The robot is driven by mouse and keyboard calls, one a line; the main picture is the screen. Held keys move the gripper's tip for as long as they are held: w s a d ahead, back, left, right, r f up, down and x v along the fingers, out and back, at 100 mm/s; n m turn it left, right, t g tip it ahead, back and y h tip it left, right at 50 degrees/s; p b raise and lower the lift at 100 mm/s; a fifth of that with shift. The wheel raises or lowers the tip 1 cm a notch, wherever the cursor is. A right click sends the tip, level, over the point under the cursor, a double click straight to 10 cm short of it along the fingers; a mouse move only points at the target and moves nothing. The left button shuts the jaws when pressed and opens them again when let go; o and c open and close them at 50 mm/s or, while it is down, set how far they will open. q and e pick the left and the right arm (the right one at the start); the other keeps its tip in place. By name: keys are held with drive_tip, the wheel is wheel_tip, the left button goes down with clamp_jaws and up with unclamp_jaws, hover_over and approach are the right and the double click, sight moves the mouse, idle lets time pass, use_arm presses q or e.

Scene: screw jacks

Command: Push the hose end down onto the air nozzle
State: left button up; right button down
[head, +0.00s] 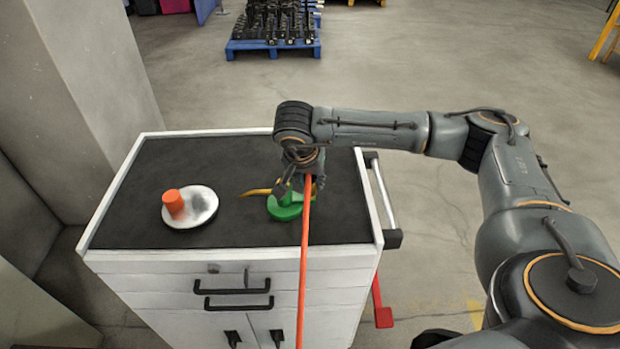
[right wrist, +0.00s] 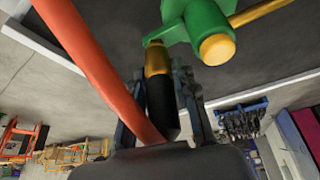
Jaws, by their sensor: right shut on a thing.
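A green fitting (head: 284,208) with yellow-brass parts stands on the cabinet top; I take it to be the air nozzle. It also shows at the top of the right wrist view (right wrist: 205,22). My right gripper (head: 303,180) is just above it, pointing down, and partly hides it. It is shut on the hose end, a black sleeve with a brass tip (right wrist: 158,62), which lies between the fingers in the right wrist view. The brass tip is close to the green fitting; I cannot tell whether they touch. The orange hose (head: 304,262) runs from the gripper down past the cabinet front.
A white disc (head: 200,212) with an orange cylinder (head: 173,204) stands on the left of the dark mat (head: 215,160). The cabinet has a raised white rim and a side handle (head: 383,197). A blue pallet of dark parts (head: 273,45) is far behind on the floor.

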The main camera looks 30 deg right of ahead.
drive_tip(key=shift+f+b, duration=0.45)
drive_tip(key=shift+f, duration=0.05)
idle(0.3)
drive_tip(key=c, duration=1)
unclamp_jaws()
drive_tip(key=shift+o, duration=0.2)
